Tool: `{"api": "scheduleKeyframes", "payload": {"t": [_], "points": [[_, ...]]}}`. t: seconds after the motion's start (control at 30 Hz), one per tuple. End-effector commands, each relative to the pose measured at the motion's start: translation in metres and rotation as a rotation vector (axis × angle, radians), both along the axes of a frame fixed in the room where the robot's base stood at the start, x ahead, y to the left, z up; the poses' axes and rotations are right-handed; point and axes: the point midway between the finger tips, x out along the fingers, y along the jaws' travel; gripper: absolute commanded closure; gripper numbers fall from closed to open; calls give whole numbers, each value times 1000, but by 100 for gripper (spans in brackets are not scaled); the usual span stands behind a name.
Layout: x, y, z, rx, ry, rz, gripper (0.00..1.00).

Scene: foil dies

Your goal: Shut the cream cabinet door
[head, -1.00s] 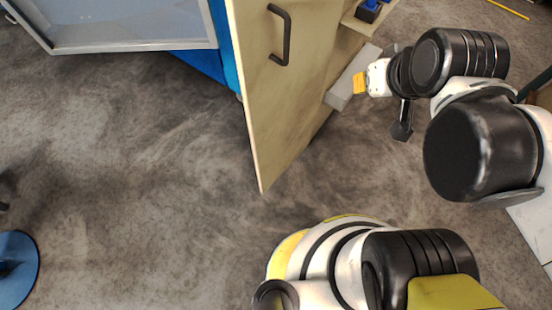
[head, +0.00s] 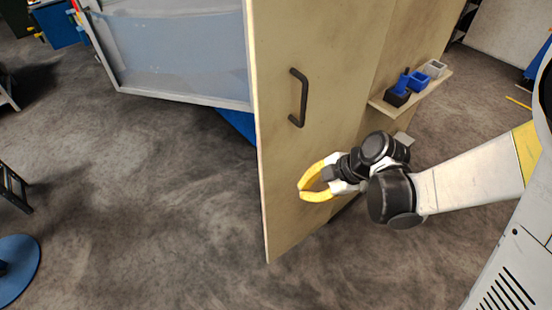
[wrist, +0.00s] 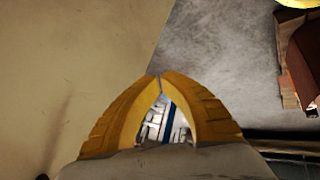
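The cream cabinet door (head: 290,55) stands open in the head view, with a black bar handle (head: 303,97) on the face toward me. Its free lower corner points down at the floor. My gripper (head: 301,188) is in front of the lower part of this face in the head view, below the handle. Whether it touches the door cannot be told. In the wrist view, the yellow fingertips (wrist: 160,79) meet, with a gap behind them and nothing held. A cream panel (wrist: 70,70) fills the left of the wrist view, its edge near the tips.
A small shelf (head: 410,95) with blue and grey holders sticks out right of the door, near my arm. A grey translucent panel (head: 180,50) in a pale frame stands to the left. A blue round base (head: 15,262) is at far left. The floor (head: 150,200) between is open.

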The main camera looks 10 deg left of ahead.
Motion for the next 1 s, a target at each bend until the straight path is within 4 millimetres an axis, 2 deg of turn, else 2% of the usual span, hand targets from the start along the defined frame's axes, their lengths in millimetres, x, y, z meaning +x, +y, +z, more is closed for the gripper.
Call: {"api": "scheduleKeyframes", "payload": {"t": [0.03,0.1,0.2,0.43,0.8,1.0], "points": [[0,7,-12,11,-23,68,100],[-3,14,-23,23,-51,149,100],[-5,20,-30,33,-76,211,100],[-5,34,-51,36,-83,232,100],[1,80,-114,35,-83,229,100],[21,100,-113,34,-83,226,100]]}}
